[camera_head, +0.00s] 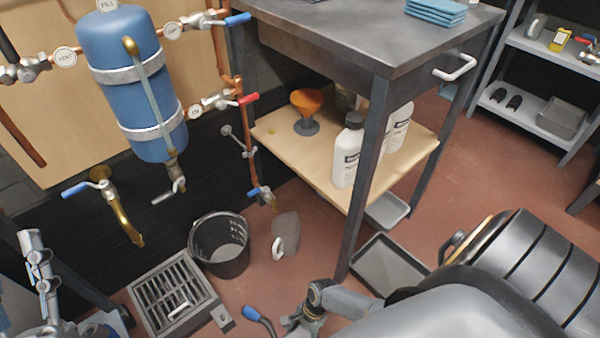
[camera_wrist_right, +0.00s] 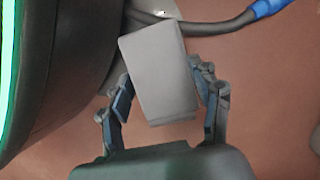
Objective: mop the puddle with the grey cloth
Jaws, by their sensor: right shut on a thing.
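A grey block-like piece, which I take to be the folded grey cloth (camera_wrist_right: 158,75), sits between the fingers of my right gripper (camera_wrist_right: 165,92) in the right wrist view. Both fingers press on its sides. In the head view my right gripper (camera_head: 303,322) is low at the bottom centre, over the floor, and the cloth cannot be made out there.
The black bucket (camera_head: 220,246) stands beside a floor drain grate (camera_head: 172,290). A workbench (camera_head: 360,40) with a lower shelf stands behind, its leg (camera_head: 362,190) reaching the floor. A grey tray (camera_head: 385,268) lies right of that leg. A blue-ended cable (camera_head: 258,318) lies near my right gripper.

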